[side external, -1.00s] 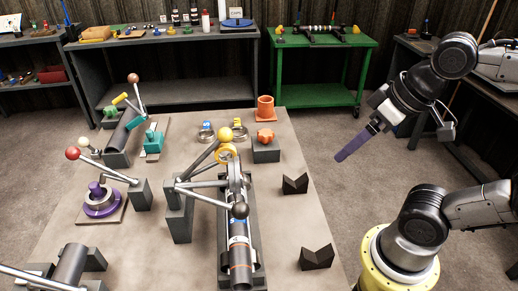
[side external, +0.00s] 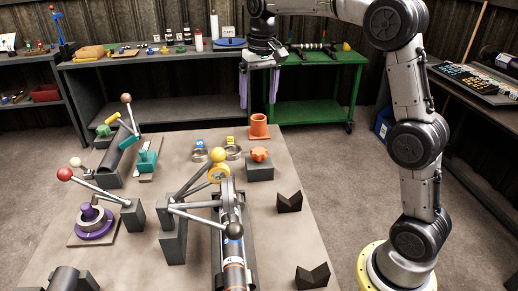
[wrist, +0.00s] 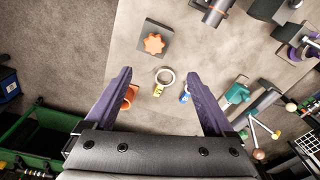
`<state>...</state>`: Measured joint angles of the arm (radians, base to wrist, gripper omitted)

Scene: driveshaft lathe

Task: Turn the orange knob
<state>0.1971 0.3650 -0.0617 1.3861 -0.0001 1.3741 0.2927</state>
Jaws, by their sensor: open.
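The orange knob (side external: 260,154) is star-shaped and sits on top of a dark grey block (side external: 259,172) near the right side of the table. In the wrist view the knob (wrist: 154,43) shows from above, ahead of the fingertips and between their lines. My gripper (side external: 259,108) has two purple fingers pointing down, above and behind the knob at the table's far edge. It is open and empty, wide apart in the wrist view (wrist: 160,75). The gripper does not touch the knob.
An orange flanged cylinder (side external: 259,126) stands behind the knob, below my fingers. Two metal rings with yellow and blue tags (side external: 232,152) lie left of it. The lever assembly with a yellow ball (side external: 218,155) stands left. Dark V-blocks (side external: 289,202) sit in front. A green cart (side external: 318,100) stands behind.

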